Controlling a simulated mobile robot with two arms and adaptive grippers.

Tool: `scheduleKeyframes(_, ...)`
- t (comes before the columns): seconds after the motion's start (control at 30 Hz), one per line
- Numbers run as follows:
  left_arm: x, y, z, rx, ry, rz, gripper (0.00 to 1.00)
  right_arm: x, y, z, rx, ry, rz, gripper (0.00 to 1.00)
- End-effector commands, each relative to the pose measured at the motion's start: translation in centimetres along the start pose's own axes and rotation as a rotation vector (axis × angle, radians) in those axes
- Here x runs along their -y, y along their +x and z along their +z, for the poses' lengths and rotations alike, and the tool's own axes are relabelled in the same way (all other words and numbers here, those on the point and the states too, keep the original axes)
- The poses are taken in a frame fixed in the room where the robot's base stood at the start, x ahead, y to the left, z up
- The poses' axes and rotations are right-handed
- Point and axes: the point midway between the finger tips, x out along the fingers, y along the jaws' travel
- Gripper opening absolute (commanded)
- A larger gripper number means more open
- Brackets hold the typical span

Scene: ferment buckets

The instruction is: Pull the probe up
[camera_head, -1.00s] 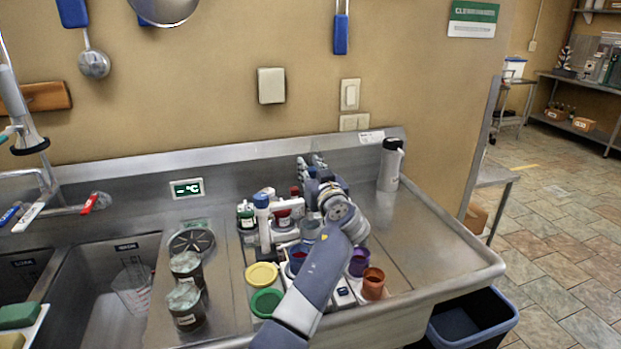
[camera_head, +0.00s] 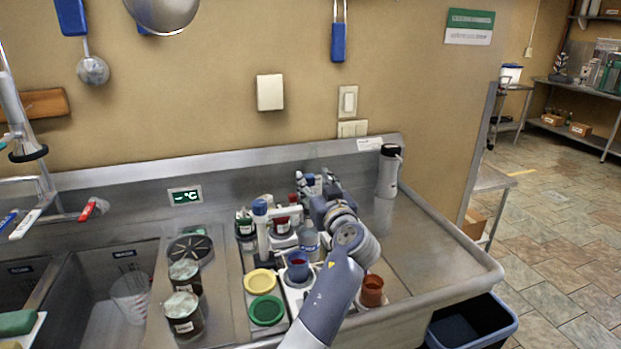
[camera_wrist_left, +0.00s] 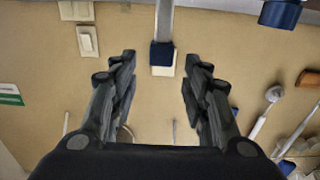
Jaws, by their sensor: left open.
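My left gripper (camera_head: 312,180) is open and reaches over the back of the small vessels on the counter, fingers towards the wall. In the head view my gripper and arm largely hide this spot. A white stand with a blue cap (camera_head: 260,207) is left of my gripper. My right gripper is not in view.
Yellow (camera_head: 261,282) and green (camera_head: 266,310) vessels, a blue cup (camera_head: 298,265) and an orange cup (camera_head: 372,290) crowd around my forearm. A grey cylinder (camera_head: 388,170) stands right. A display (camera_head: 185,196) reads "-°C".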

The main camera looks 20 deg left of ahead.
Motion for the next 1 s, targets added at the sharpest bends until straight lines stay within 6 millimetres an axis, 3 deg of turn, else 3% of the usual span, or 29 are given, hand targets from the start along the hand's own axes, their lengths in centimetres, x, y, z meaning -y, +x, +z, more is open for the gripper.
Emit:
scheduleKeyframes(0.1,-0.1,-1.6,0.0,0.0,0.0,0.002,0.43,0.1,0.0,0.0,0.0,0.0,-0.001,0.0)
scheduleKeyframes(0.27,0.0,-2.5,0.0,0.0,0.0,0.0,0.43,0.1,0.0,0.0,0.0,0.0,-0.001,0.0)
scheduleKeyframes(1.0,0.0,-2.6,-0.1,-0.001,0.001,0.0,0.43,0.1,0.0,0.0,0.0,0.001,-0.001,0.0)
